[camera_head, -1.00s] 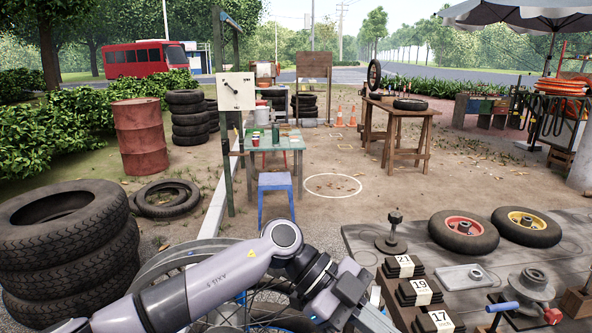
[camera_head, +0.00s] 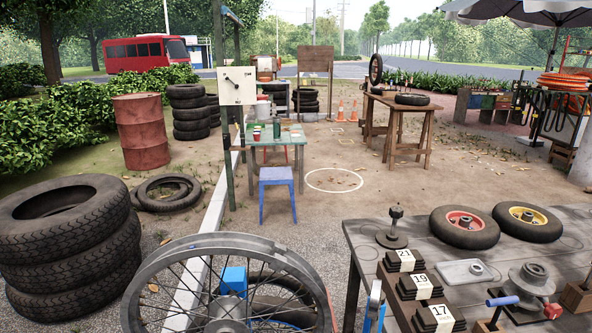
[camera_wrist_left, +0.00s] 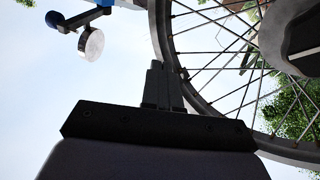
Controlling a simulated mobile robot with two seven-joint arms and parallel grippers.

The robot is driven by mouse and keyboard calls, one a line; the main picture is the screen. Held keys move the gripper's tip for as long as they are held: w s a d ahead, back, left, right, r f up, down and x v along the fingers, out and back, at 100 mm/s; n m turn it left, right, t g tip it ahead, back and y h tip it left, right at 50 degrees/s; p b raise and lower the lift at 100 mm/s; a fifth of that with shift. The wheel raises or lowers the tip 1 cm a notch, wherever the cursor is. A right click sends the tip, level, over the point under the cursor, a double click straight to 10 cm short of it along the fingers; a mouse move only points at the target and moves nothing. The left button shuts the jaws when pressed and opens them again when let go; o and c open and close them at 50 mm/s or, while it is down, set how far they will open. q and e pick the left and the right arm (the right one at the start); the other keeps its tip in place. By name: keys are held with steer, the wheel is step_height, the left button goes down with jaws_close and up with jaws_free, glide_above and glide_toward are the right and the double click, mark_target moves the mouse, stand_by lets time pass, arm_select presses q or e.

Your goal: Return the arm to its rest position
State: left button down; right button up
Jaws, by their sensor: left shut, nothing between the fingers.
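My left arm and gripper are out of the head view. In the left wrist view my left gripper (camera_wrist_left: 164,86) is shut, with its fingers together and nothing between them. A spoked wheel (camera_wrist_left: 205,108) shows there behind and to the right of the fingers; I cannot tell whether they touch. In the head view the spoked wheel (camera_head: 150,268) stands in the lower left-centre, with a blue block (camera_head: 233,280) near its hub. My right gripper is not in view.
A grey workbench (camera_head: 362,245) at the right holds two small tyred wheels (camera_head: 464,228), numbered black blocks (camera_head: 405,262) and a clamp-like tool (camera_head: 528,285). Stacked tyres (camera_head: 65,235) stand at the left. In the left wrist view a round, pale-faced part (camera_wrist_left: 91,44) shows at upper left.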

arm_select(q)
steer(key=s+a+f+n+g+y, duration=0.2)
steer(key=s+a+f+g+y, duration=0.4)
steer(key=s+a+f, duration=0.9)
step_height(320, 180, down, 2)
steer(key=shift+s+a+n+y, duration=0.25)
steer(key=shift+s+n+y, duration=0.25)
steer(key=shift+y, duration=0.4)
